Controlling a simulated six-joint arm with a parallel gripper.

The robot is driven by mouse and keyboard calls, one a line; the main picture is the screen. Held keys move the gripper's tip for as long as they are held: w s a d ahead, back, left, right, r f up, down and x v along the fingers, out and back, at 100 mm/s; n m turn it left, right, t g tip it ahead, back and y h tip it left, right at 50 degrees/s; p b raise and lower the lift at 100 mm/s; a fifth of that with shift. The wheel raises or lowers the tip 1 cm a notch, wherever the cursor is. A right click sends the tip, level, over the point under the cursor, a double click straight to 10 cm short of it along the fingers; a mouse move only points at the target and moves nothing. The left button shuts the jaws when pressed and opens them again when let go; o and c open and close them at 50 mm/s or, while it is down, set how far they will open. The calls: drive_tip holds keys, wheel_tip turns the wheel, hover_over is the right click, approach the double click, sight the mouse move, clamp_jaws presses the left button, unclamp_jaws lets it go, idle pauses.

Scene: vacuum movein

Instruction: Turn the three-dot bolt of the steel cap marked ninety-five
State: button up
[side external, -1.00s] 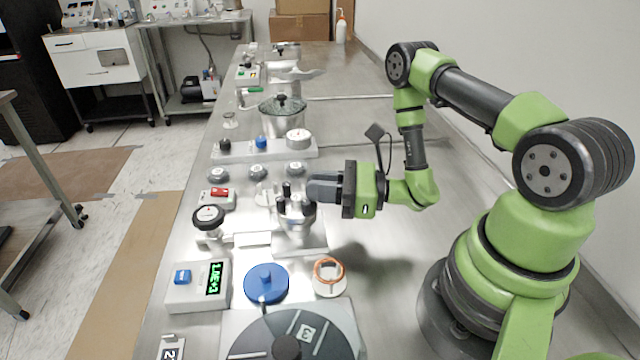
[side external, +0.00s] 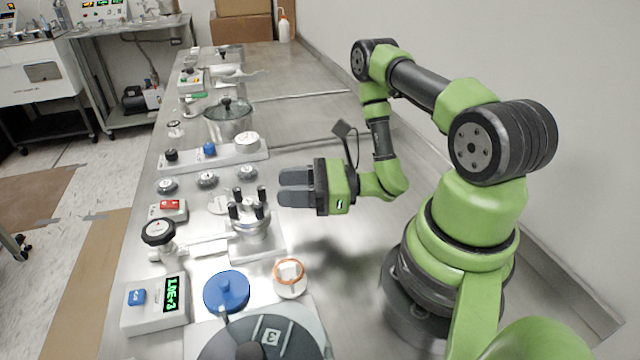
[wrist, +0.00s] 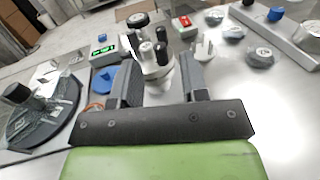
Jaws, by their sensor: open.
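A steel fitting (side external: 250,222) with several upright black-topped bolts (side external: 249,193) stands on a metal plate; it may be the steel cap, but I can read no ninety-five and no dots. It also shows in the wrist view (wrist: 158,72), just beyond and between my fingers. My gripper (side external: 281,187) is open and empty, to the right of the bolts and apart from them. In the wrist view my gripper (wrist: 155,84) shows its two fingers spread wide.
A blue lid (side external: 226,291), a copper-ringed part (side external: 290,280) and a large disc (side external: 270,340) lie in front. Several grey knobs (side external: 207,180) stand behind.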

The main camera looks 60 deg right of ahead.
drive_tip(key=v, duration=0.6)
drive_tip(key=shift+s+d, duration=0.15)
drive_tip(key=shift+s, duration=0.1)
drive_tip(key=shift+w+y, duration=0.15)
drive_tip(key=shift+y, duration=0.15)
drive_tip(key=c, duration=0.3)
drive_tip(key=n+g+y, duration=0.2)
drive_tip(key=n+g, duration=0.5)
drive_tip(key=g, duration=0.3)
approach(263, 186)
drive_tip(key=x, duration=0.9)
drive_tip(key=shift+w+a+f, duration=0.1)
drive_tip(key=shift+a, duration=0.1)
clamp_jaws()
